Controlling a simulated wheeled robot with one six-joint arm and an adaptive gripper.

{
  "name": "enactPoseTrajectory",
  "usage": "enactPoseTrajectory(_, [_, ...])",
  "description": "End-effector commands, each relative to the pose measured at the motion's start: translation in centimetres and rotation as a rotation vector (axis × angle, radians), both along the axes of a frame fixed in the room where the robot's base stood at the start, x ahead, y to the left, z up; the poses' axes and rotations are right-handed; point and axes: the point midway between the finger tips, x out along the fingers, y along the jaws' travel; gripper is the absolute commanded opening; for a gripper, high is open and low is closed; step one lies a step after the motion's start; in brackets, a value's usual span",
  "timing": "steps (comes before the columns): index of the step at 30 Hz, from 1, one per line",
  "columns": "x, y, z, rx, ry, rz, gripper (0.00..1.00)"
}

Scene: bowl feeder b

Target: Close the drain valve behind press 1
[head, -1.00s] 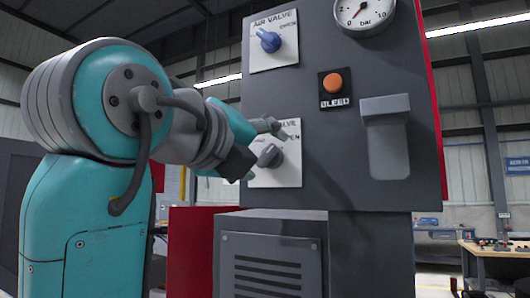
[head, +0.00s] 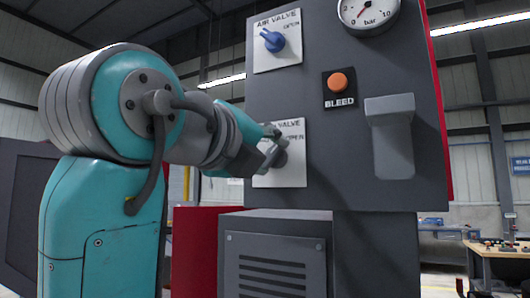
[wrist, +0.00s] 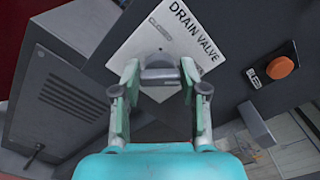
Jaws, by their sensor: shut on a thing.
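The drain valve is a grey knob with a raised handle (wrist: 160,76) on a white plate (wrist: 186,40) lettered "DRAIN VALVE". In the wrist view my gripper (wrist: 159,84) has one finger at each end of the handle and is shut on it. The handle lies crosswise between the fingers, at a slant to the lettering. In the head view my gripper (head: 271,147) reaches the lower plate (head: 291,179) from the left and hides much of the knob and its lettering.
The grey panel also holds a blue air valve knob (head: 272,40), an orange bleed button (head: 338,82), a pressure gauge (head: 368,12) and a protruding grey lever-like part (head: 391,140). A grey vented box (head: 273,262) stands below the drain valve.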

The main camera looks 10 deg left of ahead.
Motion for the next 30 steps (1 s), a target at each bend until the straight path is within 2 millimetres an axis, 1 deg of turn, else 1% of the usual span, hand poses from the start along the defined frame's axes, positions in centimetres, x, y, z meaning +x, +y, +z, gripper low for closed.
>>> enactPoseTrajectory(8, [0.03, 0.1, -0.12, -0.172, 0.063, 0.001, 0.08])
enactPoseTrajectory(30, [0.05, 0.19, -0.52, -0.831, 0.303, 0.002, 0.08])
